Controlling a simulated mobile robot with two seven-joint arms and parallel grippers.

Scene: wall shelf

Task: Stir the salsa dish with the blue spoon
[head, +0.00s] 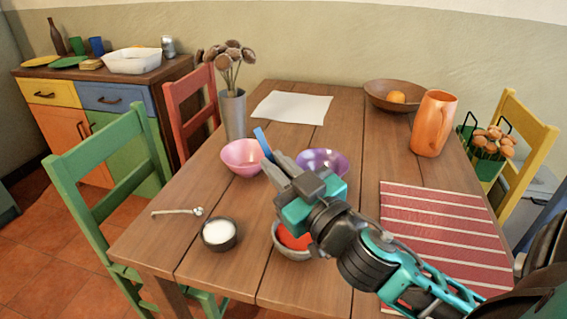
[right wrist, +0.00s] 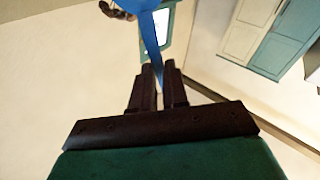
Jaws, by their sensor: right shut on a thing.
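My right gripper (head: 279,170) is shut on the blue spoon (head: 263,143) and holds it above the table. Only part of the spoon shows past the fingertips in the head view. In the right wrist view, the blue spoon (right wrist: 150,35) runs up from between the closed fingers (right wrist: 158,90). The salsa dish (head: 281,250), a grey bowl with red salsa (head: 291,238), stands on the table below my right wrist, which hides part of it. I cannot tell whether the spoon touches any bowl. My left gripper is not in view.
A pink bowl (head: 241,163) and purple bowl (head: 335,160) are close to the gripper. A dark bowl of white contents (head: 219,246), a small pale spoon (head: 178,212), a flower vase (head: 233,112), an orange pitcher (head: 433,125) and a striped mat (head: 440,225) surround them.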

